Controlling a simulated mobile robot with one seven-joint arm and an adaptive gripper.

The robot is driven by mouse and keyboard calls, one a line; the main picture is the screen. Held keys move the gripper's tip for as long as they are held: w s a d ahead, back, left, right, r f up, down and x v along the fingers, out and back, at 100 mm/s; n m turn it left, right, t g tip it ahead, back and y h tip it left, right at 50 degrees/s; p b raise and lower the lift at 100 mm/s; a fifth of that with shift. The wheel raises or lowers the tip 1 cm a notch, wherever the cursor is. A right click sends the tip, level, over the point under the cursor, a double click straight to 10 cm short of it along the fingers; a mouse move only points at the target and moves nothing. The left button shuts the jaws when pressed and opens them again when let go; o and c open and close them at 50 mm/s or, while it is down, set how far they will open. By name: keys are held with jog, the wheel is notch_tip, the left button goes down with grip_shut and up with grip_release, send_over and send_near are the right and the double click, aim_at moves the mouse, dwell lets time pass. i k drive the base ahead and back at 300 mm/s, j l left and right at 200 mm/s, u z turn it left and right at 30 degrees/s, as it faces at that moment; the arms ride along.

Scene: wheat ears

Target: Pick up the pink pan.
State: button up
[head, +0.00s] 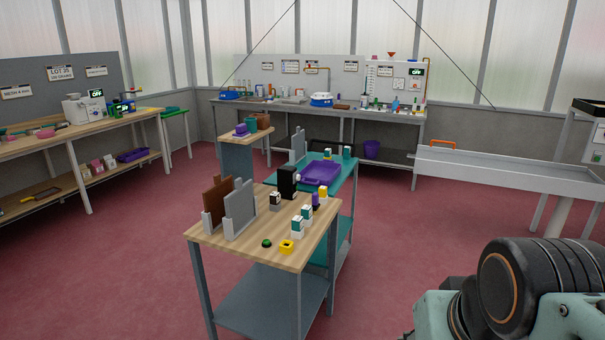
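A small pink object (46,133) lies on the wooden top of the bench at the left, near the picture's left edge. It may be the pink pan, but it is too small to be sure of its shape. A reddish-pink item lies just beyond it. My gripper is not in view; only part of my arm shows at the lower right, far from that bench.
The left bench (70,144) also holds a white machine (82,110). A wooden-topped cart (225,240) with upright boards and small boxes stands mid-floor, with a teal cart (338,185) behind it. Red floor (130,255) is clear between the bench and carts.

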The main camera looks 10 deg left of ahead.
aim_at(48, 134)
jog(key=i+u, duration=0.8)
jog(key=u, duration=0.15)
jog(key=i+j+u, duration=0.1)
jog(key=i+u, duration=0.65)
jog(key=u, duration=0.2)
jog(key=i+j+u, duration=0.1)
jog(key=i+u, duration=0.15)
jog(key=i, duration=0.3)
jog(key=i+u, duration=0.25)
jog(key=i, duration=1.45)
jog(key=i+j+z, duration=0.1)
jog(key=i+z, duration=0.2)
jog(key=i, duration=0.85)
jog(key=i+j+z, duration=0.1)
jog(key=i+z, duration=0.3)
jog(key=i, duration=1.35)
jog(key=i+j+z, duration=0.15)
jog(key=i, duration=1.05)
jog(key=j+z, duration=0.05)
